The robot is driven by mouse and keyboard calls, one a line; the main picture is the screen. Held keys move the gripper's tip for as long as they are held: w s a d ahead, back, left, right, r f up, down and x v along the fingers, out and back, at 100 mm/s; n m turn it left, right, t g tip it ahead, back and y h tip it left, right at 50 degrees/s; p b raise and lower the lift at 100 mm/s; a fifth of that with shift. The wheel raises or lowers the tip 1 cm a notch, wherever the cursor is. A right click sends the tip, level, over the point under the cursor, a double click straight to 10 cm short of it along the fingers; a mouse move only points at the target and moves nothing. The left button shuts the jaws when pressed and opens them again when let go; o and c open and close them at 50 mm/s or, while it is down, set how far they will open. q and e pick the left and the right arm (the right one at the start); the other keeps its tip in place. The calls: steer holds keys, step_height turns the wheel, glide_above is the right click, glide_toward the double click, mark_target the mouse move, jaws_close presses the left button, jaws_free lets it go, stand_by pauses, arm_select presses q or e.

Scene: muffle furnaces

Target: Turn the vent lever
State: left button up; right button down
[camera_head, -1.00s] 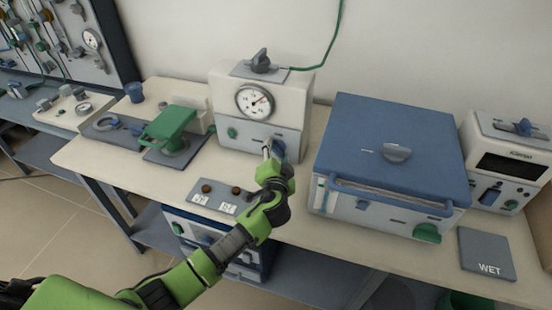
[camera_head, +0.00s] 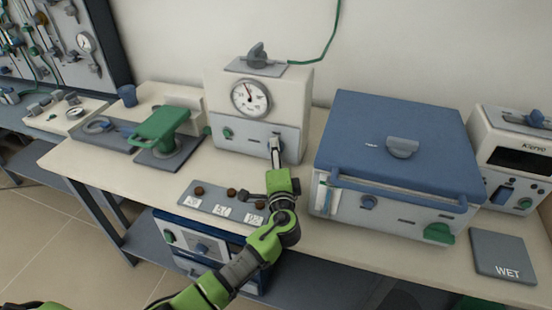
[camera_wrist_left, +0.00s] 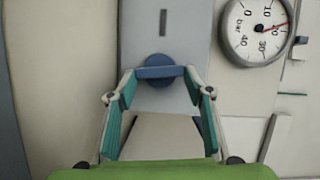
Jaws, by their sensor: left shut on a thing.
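The white box with a round gauge (camera_head: 251,97) stands at the back of the bench. Its grey front panel (camera_head: 247,138) carries a green knob at left and a blue lever at right. My left gripper (camera_head: 277,147) is at the right part of that panel and hides most of the lever. In the left wrist view the blue lever (camera_wrist_left: 158,61) lies crosswise on a grey plate, between the fingertips of my left gripper (camera_wrist_left: 160,82), which is shut on it. A grey handle (camera_head: 257,56) sits on top of the box. My right gripper is not in view.
A blue-lidded furnace (camera_head: 395,135) stands close on the right. A green press-like device (camera_head: 165,128) is on the left. A grey strip with small brown pieces (camera_head: 220,206) lies in front, beside my arm. A "WET" pad (camera_head: 503,255) lies far right.

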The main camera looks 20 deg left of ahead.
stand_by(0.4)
arm_select(q)
steer(key=o, duration=1.1)
steer(key=v, duration=1.2)
steer(key=shift+f, duration=0.1)
